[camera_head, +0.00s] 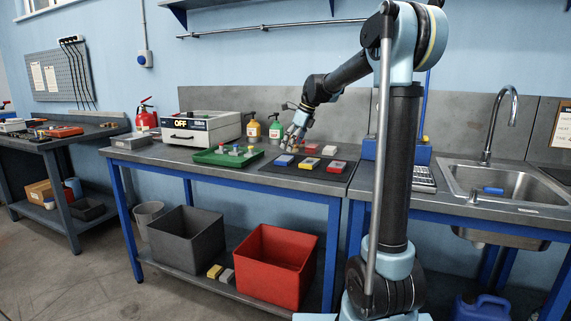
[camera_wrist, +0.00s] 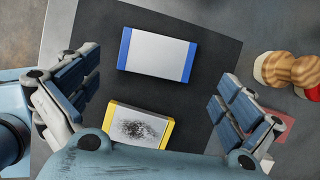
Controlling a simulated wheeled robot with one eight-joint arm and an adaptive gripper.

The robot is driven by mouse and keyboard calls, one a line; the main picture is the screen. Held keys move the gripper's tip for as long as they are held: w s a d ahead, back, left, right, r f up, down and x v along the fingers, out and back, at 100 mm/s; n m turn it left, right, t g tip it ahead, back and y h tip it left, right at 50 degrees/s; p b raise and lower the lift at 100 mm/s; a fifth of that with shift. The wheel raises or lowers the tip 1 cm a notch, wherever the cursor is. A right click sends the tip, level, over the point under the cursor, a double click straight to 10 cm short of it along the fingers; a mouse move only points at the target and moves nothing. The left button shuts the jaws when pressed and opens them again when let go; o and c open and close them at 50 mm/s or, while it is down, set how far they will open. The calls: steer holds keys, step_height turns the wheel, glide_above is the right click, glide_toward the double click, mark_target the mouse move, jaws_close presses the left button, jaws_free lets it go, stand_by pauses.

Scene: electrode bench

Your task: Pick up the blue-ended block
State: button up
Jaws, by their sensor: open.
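The blue-ended block (camera_wrist: 157,55), pale with a blue band at each end, lies flat on a dark mat (camera_wrist: 218,62). In the head view it (camera_head: 284,160) is at the mat's left side. My gripper (camera_wrist: 155,92) is open and empty, with its fingers spread wide to left and right. In the wrist view the block shows beyond the palm, between the lines of the two fingers, apart from both. A yellow-ended block (camera_wrist: 140,124) with a dark smudge lies nearer the palm, its lower edge partly hidden. In the head view my gripper (camera_head: 296,135) is above the mat's left part.
Several other blocks, one red-ended (camera_head: 337,166), lie on the mat. A green tray (camera_head: 205,158) with small items stands to the left, before a white device (camera_head: 200,129) marked OFF. Pump bottles (camera_head: 275,130) stand behind. Grey (camera_head: 187,238) and red (camera_head: 275,265) bins sit below.

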mark_target(285, 158)
steer(key=x, duration=0.5)
steer(key=shift+s, duration=0.2)
steer(key=c, duration=1.6)
steer(key=shift+c, duration=0.2)
steer(key=shift+r, duration=0.2)
